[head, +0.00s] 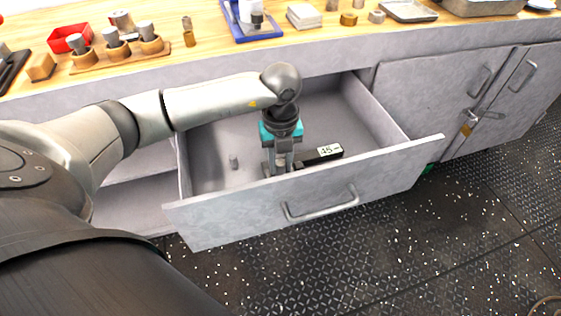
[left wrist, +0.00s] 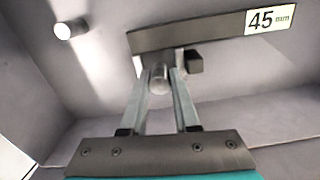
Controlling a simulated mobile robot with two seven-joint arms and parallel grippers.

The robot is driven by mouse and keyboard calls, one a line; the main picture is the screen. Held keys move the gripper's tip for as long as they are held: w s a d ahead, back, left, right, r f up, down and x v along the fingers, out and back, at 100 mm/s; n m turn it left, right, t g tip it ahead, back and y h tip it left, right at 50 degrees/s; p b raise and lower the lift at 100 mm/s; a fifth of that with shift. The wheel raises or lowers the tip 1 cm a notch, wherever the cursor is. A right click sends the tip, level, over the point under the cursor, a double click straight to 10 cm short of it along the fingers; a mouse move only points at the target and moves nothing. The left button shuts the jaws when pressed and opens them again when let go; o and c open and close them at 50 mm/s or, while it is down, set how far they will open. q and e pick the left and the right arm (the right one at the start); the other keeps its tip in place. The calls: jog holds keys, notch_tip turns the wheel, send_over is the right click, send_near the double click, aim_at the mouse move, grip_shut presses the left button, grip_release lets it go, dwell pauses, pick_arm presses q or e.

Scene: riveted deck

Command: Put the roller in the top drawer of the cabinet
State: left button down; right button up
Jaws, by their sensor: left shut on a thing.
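The roller (left wrist: 160,80) appears as a small, shiny metal cylinder between the fingertips of my left gripper (head: 281,163). The gripper is shut on it, pointing down inside the open drawer (head: 240,215), close behind the drawer's front panel. In the left wrist view the gripper's fingers (left wrist: 158,78) close around the roller's near end. A dark bar (left wrist: 205,32) with a "45 mm" label lies just beyond the fingertips. I cannot tell whether the roller touches the bar or the drawer floor. My right gripper is not in view.
Another small grey cylinder (head: 234,162) stands on the drawer floor to the left. The drawer's rear and right are clear. The counter (head: 210,62) above holds a red tray (head: 62,45), a blue-based device (head: 250,35) and small metal parts. Closed, latched cabinet doors (head: 430,90) are at right.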

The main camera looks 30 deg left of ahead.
aim_at(280, 162)
pick_arm(q)
jog(key=shift+f, duration=0.55)
jog(key=c, duration=0.9)
grip_release()
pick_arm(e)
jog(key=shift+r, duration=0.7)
pick_arm(q)
jog(key=shift+r, duration=0.1)
jog(key=shift+r, duration=0.2)
jog(key=shift+r+p, duration=2.7)
jog(key=shift+r, duration=3.65)
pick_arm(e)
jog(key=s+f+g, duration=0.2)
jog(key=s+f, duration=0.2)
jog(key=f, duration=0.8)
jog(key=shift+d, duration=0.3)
